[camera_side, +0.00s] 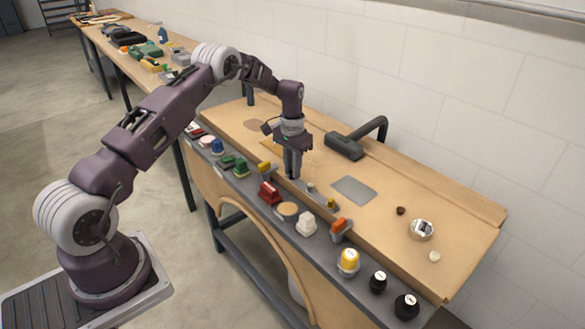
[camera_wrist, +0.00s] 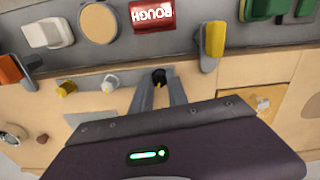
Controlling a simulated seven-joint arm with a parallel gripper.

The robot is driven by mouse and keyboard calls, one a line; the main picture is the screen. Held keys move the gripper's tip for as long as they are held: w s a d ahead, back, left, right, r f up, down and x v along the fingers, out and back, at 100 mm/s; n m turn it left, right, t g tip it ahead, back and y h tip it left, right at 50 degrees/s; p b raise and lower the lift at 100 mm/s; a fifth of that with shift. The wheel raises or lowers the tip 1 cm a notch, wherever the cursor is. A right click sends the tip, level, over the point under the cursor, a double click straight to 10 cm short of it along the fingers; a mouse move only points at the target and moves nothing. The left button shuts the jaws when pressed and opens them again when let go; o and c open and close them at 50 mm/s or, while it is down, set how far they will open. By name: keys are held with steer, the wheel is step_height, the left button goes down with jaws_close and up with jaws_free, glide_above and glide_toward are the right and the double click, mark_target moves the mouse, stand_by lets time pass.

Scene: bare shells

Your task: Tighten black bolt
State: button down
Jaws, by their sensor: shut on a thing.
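The black bolt (camera_wrist: 159,78) shows in the wrist view at the edge of the grey rail, between my fingertips. My gripper (camera_wrist: 160,84) points at the rail and is shut on the black bolt. In the side view my gripper (camera_side: 292,174) reaches down to the rail and hides the bolt. A silver-white bolt (camera_wrist: 109,83) and a yellow bolt (camera_wrist: 66,88) stand in the same row, to the left in the wrist view. They also show in the side view, the silver one (camera_side: 310,187) just right of my fingers and the yellow one (camera_side: 331,203) further right.
Along the rail stand a red block (camera_side: 269,193), a tan round knob (camera_side: 288,209), a white block (camera_side: 306,223) and an orange lever (camera_side: 339,229). A black lamp-like tool (camera_side: 345,146) stands behind. The wooden bench top (camera_side: 385,225) is mostly clear.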

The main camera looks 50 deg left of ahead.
steer(key=shift+m, duration=0.8)
steer(key=c, duration=1.3)
jaws_free()
step_height(320, 180, up, 7)
steer(key=shift+r, duration=0.1)
